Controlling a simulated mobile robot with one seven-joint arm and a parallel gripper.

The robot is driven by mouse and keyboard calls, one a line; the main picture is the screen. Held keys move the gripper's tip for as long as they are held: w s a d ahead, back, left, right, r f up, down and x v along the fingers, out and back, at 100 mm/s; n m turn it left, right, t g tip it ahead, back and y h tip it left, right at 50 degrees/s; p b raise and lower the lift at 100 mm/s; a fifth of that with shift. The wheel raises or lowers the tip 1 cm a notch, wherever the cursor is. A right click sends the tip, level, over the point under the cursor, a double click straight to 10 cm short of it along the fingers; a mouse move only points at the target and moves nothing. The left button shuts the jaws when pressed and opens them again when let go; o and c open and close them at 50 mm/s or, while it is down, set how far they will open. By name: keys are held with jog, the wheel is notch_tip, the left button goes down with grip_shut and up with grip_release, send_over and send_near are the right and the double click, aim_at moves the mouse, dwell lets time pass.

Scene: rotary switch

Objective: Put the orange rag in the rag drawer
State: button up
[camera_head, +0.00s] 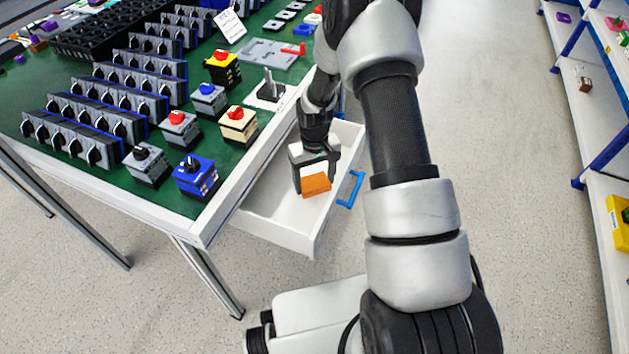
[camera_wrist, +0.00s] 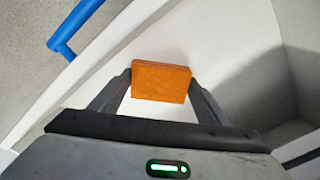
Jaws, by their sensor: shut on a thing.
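The orange rag (camera_head: 316,184) is a small flat folded block. My gripper (camera_head: 314,178) is shut on it, and the rag is inside the outline of the open white drawer (camera_head: 280,222). In the wrist view the rag (camera_wrist: 161,82) sits between the two dark fingertips (camera_wrist: 160,85), with the white drawer floor behind it. I cannot tell whether the rag touches the drawer floor. The drawer is pulled out from under the table and has a blue handle (camera_head: 351,189), which also shows in the wrist view (camera_wrist: 75,28).
The green-topped table (camera_head: 110,190) holds rows of rotary switches (camera_head: 70,133) and several coloured switch boxes, including a blue one (camera_head: 196,175). Shelves (camera_head: 600,150) with blue frames stand at the right. The grey floor (camera_head: 510,200) between is clear.

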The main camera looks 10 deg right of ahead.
jog(key=shift+f, duration=0.15)
jog(key=o, duration=1.1)
